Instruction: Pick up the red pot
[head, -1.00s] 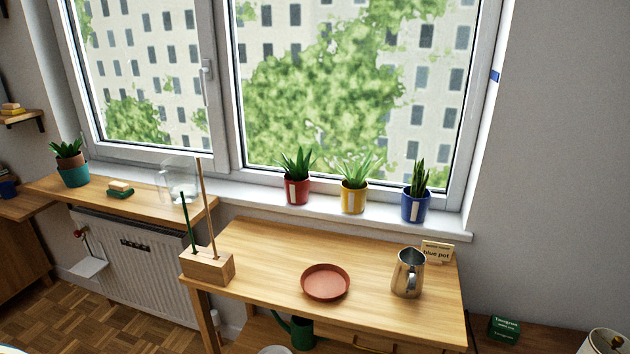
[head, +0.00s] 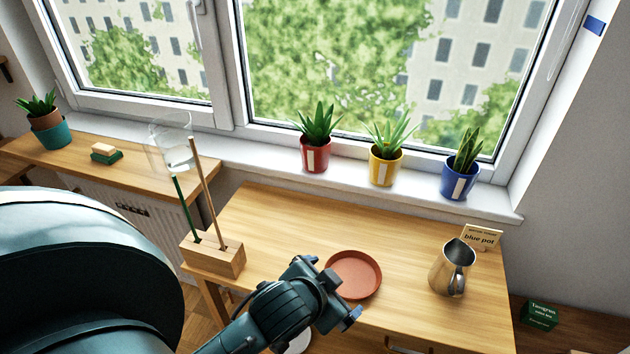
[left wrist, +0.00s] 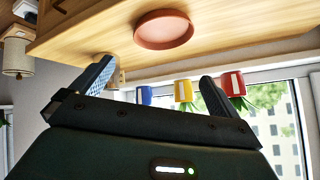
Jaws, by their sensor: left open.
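The red pot (head: 315,155), holding a green spiky plant and bearing a white label, stands upright on the white window sill. It is left of the yellow pot (head: 384,170) and the blue pot (head: 459,182). My left gripper (head: 332,292) is over the wooden table beside the terracotta saucer, in front of and below the red pot and apart from it. In the left wrist view, which is upside down, the open jaws (left wrist: 156,70) hold nothing. The red pot (left wrist: 234,84) shows there beyond the right finger. My right gripper is not in view.
The terracotta saucer (head: 355,274) lies on the table (head: 285,220). A metal pitcher (head: 450,270) and a "blue pot" card (head: 481,237) stand at its right. A wooden block (head: 212,256) with two upright sticks stands at its left. The back middle of the table is clear.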

